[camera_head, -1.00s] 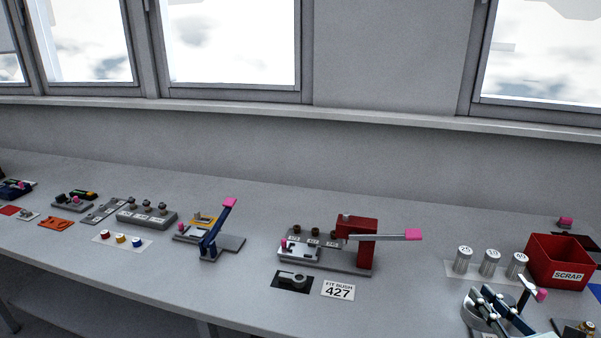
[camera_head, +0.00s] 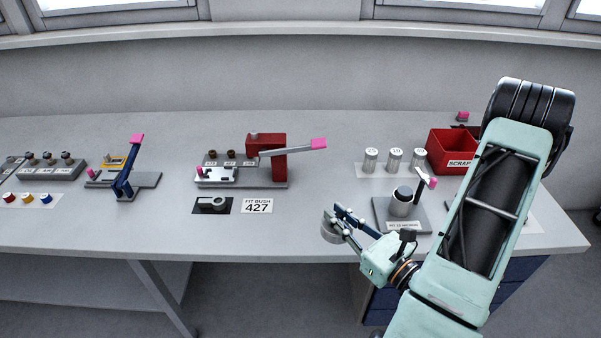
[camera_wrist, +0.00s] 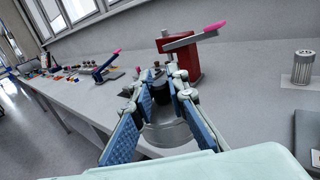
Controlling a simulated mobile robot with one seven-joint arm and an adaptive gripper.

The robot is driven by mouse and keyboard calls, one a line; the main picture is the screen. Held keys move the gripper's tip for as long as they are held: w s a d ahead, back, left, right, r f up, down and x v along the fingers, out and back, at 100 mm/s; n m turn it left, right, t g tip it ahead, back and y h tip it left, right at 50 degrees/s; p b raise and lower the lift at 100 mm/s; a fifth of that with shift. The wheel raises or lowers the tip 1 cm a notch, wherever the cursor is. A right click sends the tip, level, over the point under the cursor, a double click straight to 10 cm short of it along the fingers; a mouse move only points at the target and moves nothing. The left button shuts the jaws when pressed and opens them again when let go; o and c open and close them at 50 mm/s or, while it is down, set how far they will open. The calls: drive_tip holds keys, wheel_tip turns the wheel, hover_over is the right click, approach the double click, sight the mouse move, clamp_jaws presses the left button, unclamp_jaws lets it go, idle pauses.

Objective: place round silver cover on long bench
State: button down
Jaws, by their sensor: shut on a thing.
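My gripper (camera_head: 346,222) is shut on the round silver cover (camera_head: 328,229) and holds it above the front edge of the long bench (camera_head: 305,225). In the wrist view, the cover (camera_wrist: 170,134) sits between my blue-padded fingers (camera_wrist: 158,92), with a dark knob-like part at its middle. The fingers hide part of the cover. Whether its underside is level cannot be told.
A grey fixture with a cup (camera_head: 402,203), several silver cans (camera_head: 395,160) and a red scrap bin (camera_head: 452,150) are right. Bench between card and fixture is clear.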

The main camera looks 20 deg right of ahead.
drive_tip(key=b, duration=0.1)
drive_tip(key=w+f+b, duration=0.1)
drive_tip(key=b, duration=0.1)
drive_tip(key=shift+w+d+f+b, duration=0.2)
drive_tip(key=shift+d+b, duration=0.1)
drive_tip(key=w+b, duration=0.1)
drive_tip(key=b, duration=0.3)
drive_tip(key=w+d+f+b, duration=0.1)
drive_tip(key=w+b, duration=0.1)
drive_tip(key=b, duration=0.2)
drive_tip(key=w+d+f+b, duration=0.1)
drive_tip(key=b, duration=0.3)
drive_tip(key=shift+w, duration=0.25)
drive_tip(key=shift+w+d+b, duration=0.1)
drive_tip(key=shift+b, duration=0.7)
drive_tip(key=w+d+f+b, duration=0.1)
drive_tip(key=w+f, duration=0.1)
drive_tip(key=w+f+b, duration=0.1)
drive_tip(key=w+f, duration=0.1)
drive_tip(key=w+d+f+b, duration=0.1)
drive_tip(key=w+f+b, duration=0.1)
drive_tip(key=shift+d, duration=0.35)
drive_tip(key=shift+w+f, duration=0.15)
drive_tip(key=shift+f, duration=0.1)
drive_tip(key=shift+w+d+f+b, duration=0.15)
drive_tip(key=shift+f+b, duration=1.2)
drive_tip(key=shift+f, duration=0.2)
